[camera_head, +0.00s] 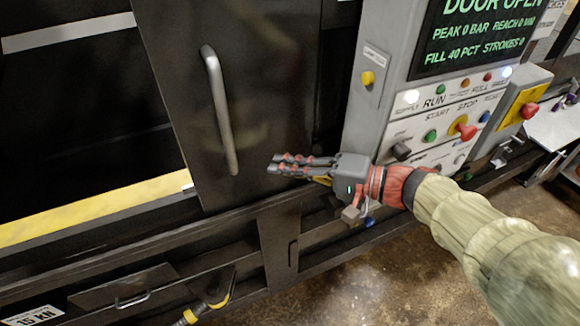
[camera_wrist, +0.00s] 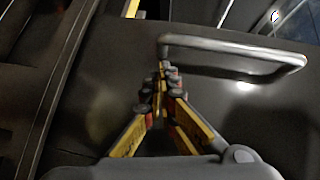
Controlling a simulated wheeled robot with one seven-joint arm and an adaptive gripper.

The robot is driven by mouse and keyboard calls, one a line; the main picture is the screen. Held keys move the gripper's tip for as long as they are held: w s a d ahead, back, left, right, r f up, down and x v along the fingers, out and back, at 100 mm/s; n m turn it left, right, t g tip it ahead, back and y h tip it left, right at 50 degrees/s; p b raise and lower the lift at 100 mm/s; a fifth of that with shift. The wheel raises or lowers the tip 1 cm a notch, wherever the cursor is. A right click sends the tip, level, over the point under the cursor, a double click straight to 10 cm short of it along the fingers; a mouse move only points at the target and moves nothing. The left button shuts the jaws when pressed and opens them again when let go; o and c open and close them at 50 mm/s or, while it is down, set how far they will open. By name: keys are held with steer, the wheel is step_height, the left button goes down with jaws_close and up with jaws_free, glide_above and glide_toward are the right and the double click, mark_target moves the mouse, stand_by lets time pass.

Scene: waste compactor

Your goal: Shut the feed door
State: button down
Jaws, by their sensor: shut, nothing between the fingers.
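The feed door (camera_head: 185,100) is a dark sliding panel with a long upright metal handle (camera_head: 219,110). Left of it the opening (camera_head: 90,120) is uncovered and dark, with a yellow edge along its bottom. My gripper (camera_head: 272,164) is shut and empty, to the right of the handle's lower part. In the wrist view the shut fingertips (camera_wrist: 163,68) are close to one end of the handle (camera_wrist: 235,48). I cannot tell whether they touch it or the panel.
A grey control panel (camera_head: 400,120) stands right of the door, with a screen reading DOOR OPEN above buttons and a red stop knob (camera_head: 465,128). Below the door are a dark frame and a small drawer (camera_head: 125,290). Bare floor (camera_head: 350,285) lies at the lower right.

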mark_target(255, 162)
steer(key=x, duration=0.6)
steer(key=shift+w+a, duration=0.1)
steer(key=shift+a, duration=0.15)
